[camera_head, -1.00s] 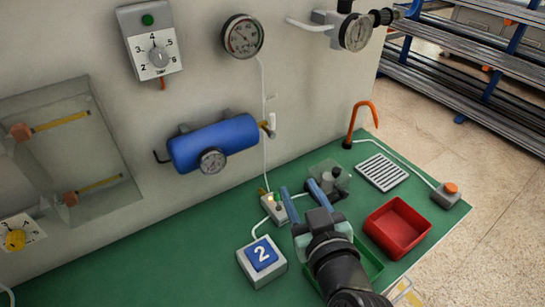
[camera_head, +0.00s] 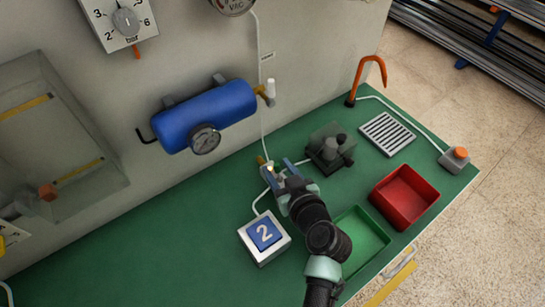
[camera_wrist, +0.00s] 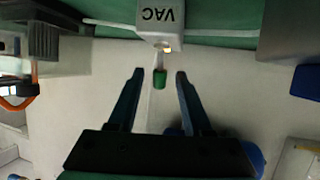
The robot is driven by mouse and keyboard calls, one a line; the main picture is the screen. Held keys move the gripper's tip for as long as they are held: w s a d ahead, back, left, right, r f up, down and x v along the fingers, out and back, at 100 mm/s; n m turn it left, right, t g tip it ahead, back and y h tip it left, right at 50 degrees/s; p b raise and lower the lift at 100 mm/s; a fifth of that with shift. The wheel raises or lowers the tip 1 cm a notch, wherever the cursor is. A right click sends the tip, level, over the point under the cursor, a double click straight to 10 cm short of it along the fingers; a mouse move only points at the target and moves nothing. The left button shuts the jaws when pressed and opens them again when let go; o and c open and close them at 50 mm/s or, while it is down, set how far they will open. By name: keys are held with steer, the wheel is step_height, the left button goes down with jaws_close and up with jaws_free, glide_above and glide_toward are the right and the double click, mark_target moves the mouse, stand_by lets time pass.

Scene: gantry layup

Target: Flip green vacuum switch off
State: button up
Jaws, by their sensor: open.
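The vacuum switch is a small pale box marked VAC (camera_wrist: 160,18), upside down in the wrist view. A short lever with a green tip (camera_wrist: 160,80) sticks out from it, beside a small lit amber lamp (camera_wrist: 167,49). My gripper (camera_wrist: 159,73) is open, with one blue finger on each side of the green tip. Gaps show on both sides, so the fingers look apart from it. In the head view my gripper (camera_head: 279,170) is over the switch box and hides most of it.
A dark fixture with knobs (camera_head: 330,147) stands to the right, with a green tray (camera_head: 362,240) and a red tray (camera_head: 404,197) nearby. A blue tank (camera_head: 205,115) hangs on the wall behind.

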mark_target(272, 167)
steer(key=shift+x, duration=2.25)
steer(key=shift+c, duration=0.3)
jaws_close()
